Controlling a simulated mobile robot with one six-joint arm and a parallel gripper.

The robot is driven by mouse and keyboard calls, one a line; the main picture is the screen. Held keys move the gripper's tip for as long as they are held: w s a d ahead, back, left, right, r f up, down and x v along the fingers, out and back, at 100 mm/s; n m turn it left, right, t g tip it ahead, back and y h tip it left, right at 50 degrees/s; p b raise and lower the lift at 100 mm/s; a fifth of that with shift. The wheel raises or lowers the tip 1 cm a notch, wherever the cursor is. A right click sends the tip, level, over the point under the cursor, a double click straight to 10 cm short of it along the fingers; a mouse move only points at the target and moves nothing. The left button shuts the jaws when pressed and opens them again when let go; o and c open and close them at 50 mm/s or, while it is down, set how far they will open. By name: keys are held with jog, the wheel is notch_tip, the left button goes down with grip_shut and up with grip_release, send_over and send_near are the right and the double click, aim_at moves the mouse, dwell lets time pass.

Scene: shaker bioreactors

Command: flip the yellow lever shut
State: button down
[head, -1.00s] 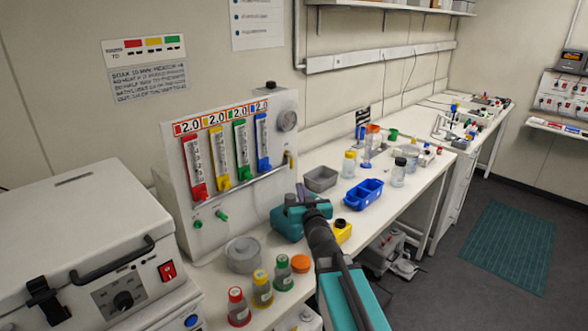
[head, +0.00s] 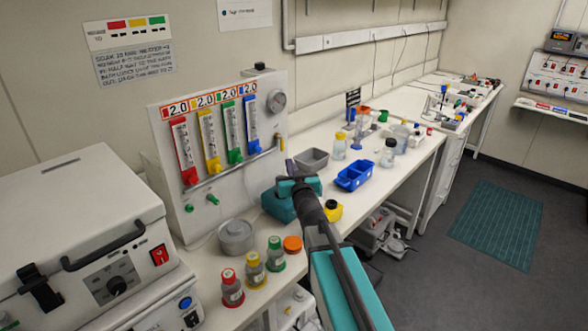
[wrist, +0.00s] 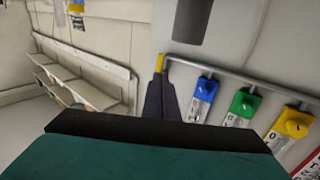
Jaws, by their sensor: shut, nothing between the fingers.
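The yellow lever (head: 282,143) is at the right end of the metal rail on the white flowmeter panel (head: 170,212). In the wrist view the lever (wrist: 160,63) is a small yellow piece just at the tips of my fingers. My gripper (head: 290,166) is shut and empty, just below the lever in the head view. In the wrist view its dark fingers (wrist: 159,80) point at the lever. I cannot tell whether they touch it. The fingers and gripper body hide part of the lever's surroundings.
Blue (wrist: 205,88), green (wrist: 242,104) and yellow (wrist: 292,125) flowmeter knobs are close beside the fingers. A grey tray (head: 311,160) and a blue rack (head: 355,175) stand right of my gripper. Several capped bottles (head: 254,270) stand at the bench's front edge.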

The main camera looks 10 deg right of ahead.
aim_at(282, 147)
jog(key=shift+w+a, duration=0.15)
jog(key=shift+w, duration=2.4)
jog(key=shift+w+a, duration=0.1)
jog(key=shift+w, duration=2.45)
